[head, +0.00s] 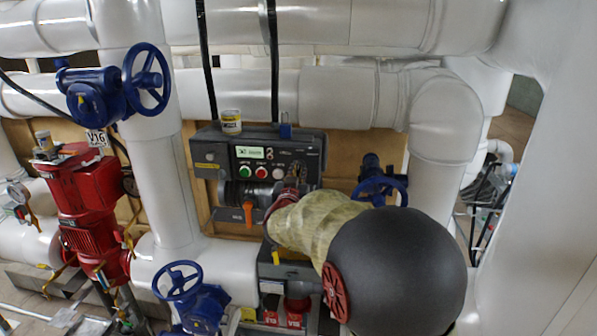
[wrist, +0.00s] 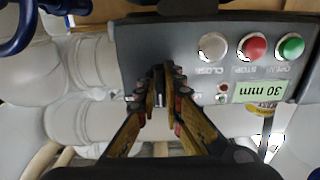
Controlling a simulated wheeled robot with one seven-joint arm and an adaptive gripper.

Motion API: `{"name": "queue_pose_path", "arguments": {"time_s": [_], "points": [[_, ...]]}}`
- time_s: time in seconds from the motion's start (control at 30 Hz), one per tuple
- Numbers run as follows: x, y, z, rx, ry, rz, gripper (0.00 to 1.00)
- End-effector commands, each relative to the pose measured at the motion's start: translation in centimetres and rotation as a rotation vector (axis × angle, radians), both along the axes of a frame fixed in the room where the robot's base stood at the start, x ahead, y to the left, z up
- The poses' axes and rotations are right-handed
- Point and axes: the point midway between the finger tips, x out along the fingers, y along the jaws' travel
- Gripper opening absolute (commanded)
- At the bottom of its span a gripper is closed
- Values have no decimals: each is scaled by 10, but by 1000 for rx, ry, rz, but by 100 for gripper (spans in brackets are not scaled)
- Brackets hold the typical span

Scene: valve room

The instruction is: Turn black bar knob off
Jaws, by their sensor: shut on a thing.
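A grey control box (head: 210,150) is fixed in front of the pipes, and its face fills the top of the wrist view (wrist: 180,50). My gripper (wrist: 160,92) is at this face, to the left of the row of buttons in the wrist view. Its fingers are shut on the black bar knob (wrist: 158,72), which is mostly hidden between the fingertips. The knob's exact angle cannot be told. In the head view my gripper (head: 294,182) is at the right part of the box, and my covered arm hides much of it.
White, red and green buttons (wrist: 289,46) sit close beside my fingers. A labelled jar (head: 231,122) stands on the box. An orange-handled valve (head: 248,212) is below it. Blue handwheels (head: 146,79) and a red pump (head: 88,200) stand left. White pipes surround the box.

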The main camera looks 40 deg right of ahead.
Motion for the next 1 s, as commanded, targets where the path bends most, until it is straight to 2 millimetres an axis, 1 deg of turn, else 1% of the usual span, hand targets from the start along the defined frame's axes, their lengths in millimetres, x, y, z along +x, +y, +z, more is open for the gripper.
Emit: {"name": "queue_pose_path", "arguments": {"time_s": [0.2, 0.23, 0.57, 0.87, 1.0], "points": [[0, 0, -1, 2, 1, 0, 0], [0, 0, -1, 2, 1, 0, 9], [0, 0, 0, 1, 0, 0, 28], [-1, 1, 0, 1, -1, 1, 28], [-8, 10, 1, 1, -2, 2, 28]]}}
